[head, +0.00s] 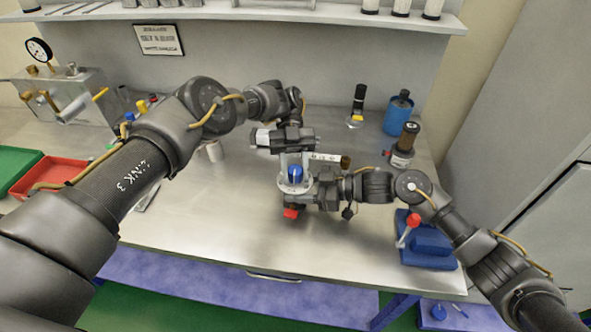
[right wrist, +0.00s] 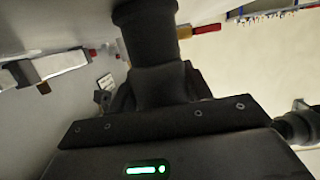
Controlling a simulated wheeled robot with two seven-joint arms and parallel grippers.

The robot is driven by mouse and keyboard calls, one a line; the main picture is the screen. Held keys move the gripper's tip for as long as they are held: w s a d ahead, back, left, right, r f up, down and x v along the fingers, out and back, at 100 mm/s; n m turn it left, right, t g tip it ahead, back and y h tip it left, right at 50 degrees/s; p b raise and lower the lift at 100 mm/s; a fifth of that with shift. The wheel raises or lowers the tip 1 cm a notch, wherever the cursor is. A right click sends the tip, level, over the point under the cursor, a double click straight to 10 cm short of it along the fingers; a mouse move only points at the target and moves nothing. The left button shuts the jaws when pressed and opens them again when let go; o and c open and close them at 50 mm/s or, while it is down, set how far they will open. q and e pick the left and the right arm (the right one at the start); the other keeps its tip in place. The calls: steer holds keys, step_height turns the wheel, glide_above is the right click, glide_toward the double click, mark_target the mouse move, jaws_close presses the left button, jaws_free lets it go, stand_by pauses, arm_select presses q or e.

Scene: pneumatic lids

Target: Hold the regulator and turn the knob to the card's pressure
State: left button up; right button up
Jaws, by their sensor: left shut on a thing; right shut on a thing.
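The regulator stands over the middle of the bench, with a blue knob (head: 295,173) on top and a red part (head: 290,213) low at its front. My left gripper (head: 294,163) reaches down from above, its fingers shut around the blue knob. My right gripper (head: 314,190) comes in from the right and is shut on the regulator body, which it partly hides. A dark cylindrical part (right wrist: 147,35) shows in the right wrist view at the jaws. The card (head: 158,40) hangs on the back wall at upper left; its print is too small to read.
A metal block with a dial gauge (head: 39,50) stands at far left, near red (head: 48,177) and green trays. A blue canister (head: 398,113) and a dark-topped cylinder (head: 404,145) stand at right. A blue fixture with a red-knobbed lever (head: 428,250) sits front right. The bench front is largely clear.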

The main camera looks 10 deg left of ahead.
mark_target(295, 170)
arm_select(q)
steer(key=shift+w+a, duration=0.1)
steer(key=shift+a, duration=0.05)
steer(key=o, duration=1)
step_height(295, 170, up, 10)
steer(key=shift+r, duration=0.1)
stand_by(0.3)
